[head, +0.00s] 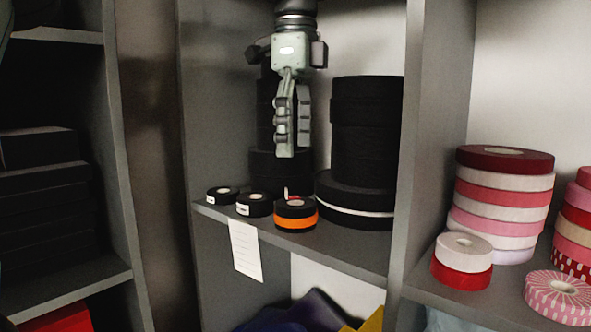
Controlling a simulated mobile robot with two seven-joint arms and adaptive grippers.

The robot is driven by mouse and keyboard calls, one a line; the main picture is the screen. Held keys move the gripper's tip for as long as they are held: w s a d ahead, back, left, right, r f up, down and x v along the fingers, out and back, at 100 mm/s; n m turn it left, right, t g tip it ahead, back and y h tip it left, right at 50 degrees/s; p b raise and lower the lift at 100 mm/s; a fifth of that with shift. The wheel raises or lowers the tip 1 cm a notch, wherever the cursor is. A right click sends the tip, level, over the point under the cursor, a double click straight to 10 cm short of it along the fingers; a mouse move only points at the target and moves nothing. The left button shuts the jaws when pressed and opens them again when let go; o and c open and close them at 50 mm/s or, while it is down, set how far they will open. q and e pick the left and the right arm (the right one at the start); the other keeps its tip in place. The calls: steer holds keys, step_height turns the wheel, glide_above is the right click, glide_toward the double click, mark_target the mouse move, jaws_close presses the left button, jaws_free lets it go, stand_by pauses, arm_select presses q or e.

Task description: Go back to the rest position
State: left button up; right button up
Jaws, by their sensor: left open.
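My left gripper (294,150) hangs pointing down in front of the middle shelf compartment. It is open and holds nothing; its two fingers look close together from this angle. Below its fingertips, an orange-banded black roll (295,215) sits near the shelf's front edge, apart from the gripper. Behind the gripper stands a tall stack of black rolls (268,165), partly hidden by it. My right gripper is not in view.
Two small black rolls, one at the left (221,196) and one beside it (254,205), stand on the middle shelf (340,248). Wide black rolls (366,130) stack right of the gripper. A grey divider (424,130) separates pink and red rolls (504,190). A paper label (245,250) hangs from the shelf edge.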

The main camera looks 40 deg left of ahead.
mark_target(295, 203)
arm_select(q)
steer(key=shift+r, duration=0.65)
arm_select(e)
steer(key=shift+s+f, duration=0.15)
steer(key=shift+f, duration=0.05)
arm_select(q)
step_height(295, 203, down, 9)
steer(key=shift+r, duration=0.15)
step_height(295, 203, down, 4)
steer(key=shift+r, duration=0.35)
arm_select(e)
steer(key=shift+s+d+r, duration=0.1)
